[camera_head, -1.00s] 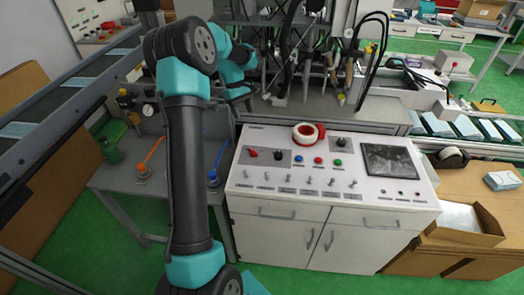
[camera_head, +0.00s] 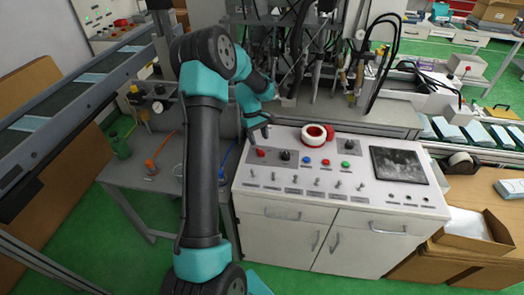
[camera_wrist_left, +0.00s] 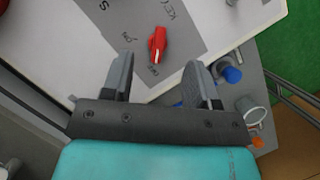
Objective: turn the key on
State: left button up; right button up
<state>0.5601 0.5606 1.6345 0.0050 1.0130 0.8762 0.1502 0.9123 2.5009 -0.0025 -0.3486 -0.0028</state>
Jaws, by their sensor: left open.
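The red key switch (camera_head: 261,152) is on a grey plate (camera_head: 275,153) at the upper left of the white control panel (camera_head: 310,187). In the left wrist view the red key (camera_wrist_left: 158,43) shows on the plate (camera_wrist_left: 150,15), with printed "ON" and "OFF" labels beside it; its pointed end is by the "OFF" label. My left gripper (camera_head: 264,134) is just above and behind the key in the head view. In the wrist view its two fingers (camera_wrist_left: 161,72) are spread and empty, with the key ahead of the gap, not between them. My right gripper is not in view.
A red-and-white ring (camera_head: 316,136), coloured buttons and toggle switches share the panel. A dark screen (camera_head: 398,165) is at its right. A grey table (camera_head: 150,180) with an orange-handled item (camera_head: 158,150) stands left.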

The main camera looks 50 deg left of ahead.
aim_at(263, 152)
pick_arm(q)
jog(key=x, duration=0.6)
jog(key=c, duration=0.9)
